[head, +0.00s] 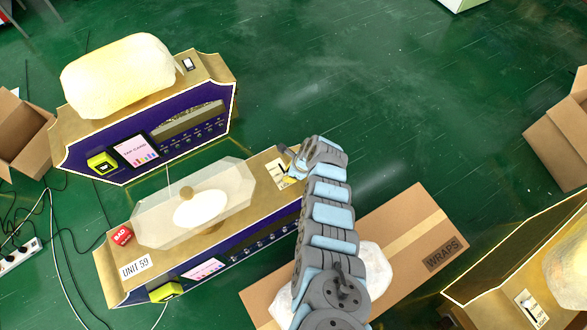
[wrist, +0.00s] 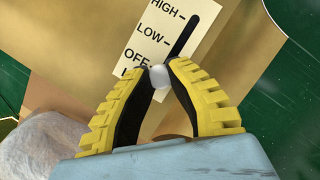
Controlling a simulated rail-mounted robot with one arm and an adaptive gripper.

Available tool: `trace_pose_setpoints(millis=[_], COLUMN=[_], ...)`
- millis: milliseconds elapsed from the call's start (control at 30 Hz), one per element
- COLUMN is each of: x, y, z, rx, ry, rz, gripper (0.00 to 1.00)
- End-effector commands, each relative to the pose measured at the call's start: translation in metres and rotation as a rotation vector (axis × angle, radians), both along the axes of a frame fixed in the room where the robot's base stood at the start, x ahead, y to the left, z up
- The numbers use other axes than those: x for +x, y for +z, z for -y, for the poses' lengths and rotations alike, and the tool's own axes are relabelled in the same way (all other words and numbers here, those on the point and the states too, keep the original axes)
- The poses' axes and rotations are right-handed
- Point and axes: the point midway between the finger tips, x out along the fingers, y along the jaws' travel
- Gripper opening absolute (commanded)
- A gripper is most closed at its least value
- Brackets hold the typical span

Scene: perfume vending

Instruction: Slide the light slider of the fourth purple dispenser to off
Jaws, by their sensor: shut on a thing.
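The purple and gold dispenser marked UNIT 59 (head: 135,267) stands at lower middle in the head view. Its light slider plate (head: 274,170) is on the top, at the right end. In the wrist view the white scale plate (wrist: 160,35) reads HIGH, LOW and OFF beside a dark slot. The round white slider knob (wrist: 160,76) is between the yellow-padded fingers of my gripper (wrist: 158,80), level with or just past the OFF mark. My gripper also shows over the plate in the head view (head: 293,178). It is shut on the knob, and the fingers hide the slot's lower end.
Another purple dispenser (head: 75,158) stands behind, with its own switch (head: 188,64). A third gold unit (head: 480,290) is at lower right. A WRAPS box (head: 425,235) lies beside UNIT 59. Cardboard boxes and cables lie around. The green floor behind is clear.

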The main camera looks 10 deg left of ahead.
Motion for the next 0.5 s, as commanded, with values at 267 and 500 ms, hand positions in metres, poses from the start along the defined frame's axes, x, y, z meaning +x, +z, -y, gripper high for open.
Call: trace_pose_setpoints(millis=[267, 500], x=[-0.0012, -0.0006], y=[-0.0011, -0.0005], z=[0.0009, 0.0007], rx=[-0.001, 0.0], ry=[0.0, 0.0], rz=[-0.003, -0.002], gripper=[0.22, 0.5])
